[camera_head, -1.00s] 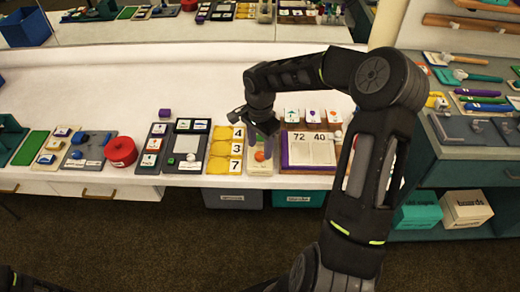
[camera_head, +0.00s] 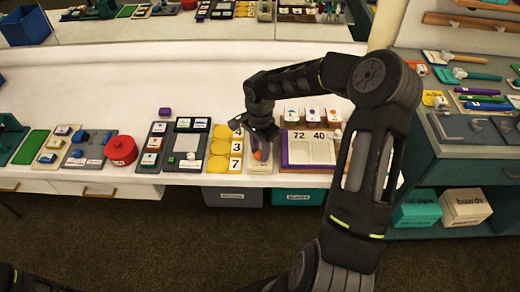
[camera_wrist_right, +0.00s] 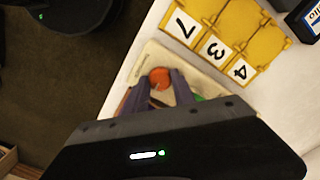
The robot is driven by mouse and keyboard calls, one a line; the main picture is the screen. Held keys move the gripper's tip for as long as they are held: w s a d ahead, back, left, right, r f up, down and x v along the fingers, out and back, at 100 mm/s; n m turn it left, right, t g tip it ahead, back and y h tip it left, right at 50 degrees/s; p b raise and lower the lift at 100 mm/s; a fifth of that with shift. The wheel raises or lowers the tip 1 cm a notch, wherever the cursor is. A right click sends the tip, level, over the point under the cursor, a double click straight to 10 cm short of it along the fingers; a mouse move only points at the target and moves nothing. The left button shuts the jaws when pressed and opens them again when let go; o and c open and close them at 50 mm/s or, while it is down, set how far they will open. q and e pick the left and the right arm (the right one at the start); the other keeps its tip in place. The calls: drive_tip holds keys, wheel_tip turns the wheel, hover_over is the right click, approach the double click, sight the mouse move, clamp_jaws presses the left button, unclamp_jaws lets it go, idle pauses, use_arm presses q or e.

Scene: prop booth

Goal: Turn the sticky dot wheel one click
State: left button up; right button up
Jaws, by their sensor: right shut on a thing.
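The sticky dot wheel sits on a pale board (camera_head: 258,170) at the front of the white counter, between the yellow number panel and the 72/40 board. My right gripper (camera_head: 261,148) reaches down onto it from above and hides most of it. In the right wrist view, the gripper's two purple-grey fingers (camera_wrist_right: 162,92) are shut on the wheel's middle part, which they cover. An orange dot (camera_wrist_right: 159,77) shows just beyond the fingertips, with a bit of green (camera_wrist_right: 198,97) at their right. My left gripper is not in view.
The yellow panel (camera_head: 219,152) with number cards stands close left of the board. The 72/40 board (camera_head: 309,150) stands close right. A red round container (camera_head: 121,150) and several other boards line the counter further left. The counter behind is mostly clear.

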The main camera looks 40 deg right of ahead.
clamp_jaws()
drive_tip(key=shift+n+b, duration=0.3)
drive_tip(key=shift+n, duration=0.1)
drive_tip(key=n+b, duration=0.1)
drive_tip(key=n, duration=0.1)
drive_tip(key=shift+w+n, duration=0.1)
drive_tip(key=shift+n, duration=0.2)
drive_tip(key=n+b, duration=0.2)
drive_tip(key=n, duration=0.2)
drive_tip(key=shift+n, duration=0.3)
drive_tip(key=n, duration=0.4)
drive_tip(key=shift+b, duration=0.3)
drive_tip(key=n, duration=0.5)
drive_tip(key=shift+n, duration=0.4)
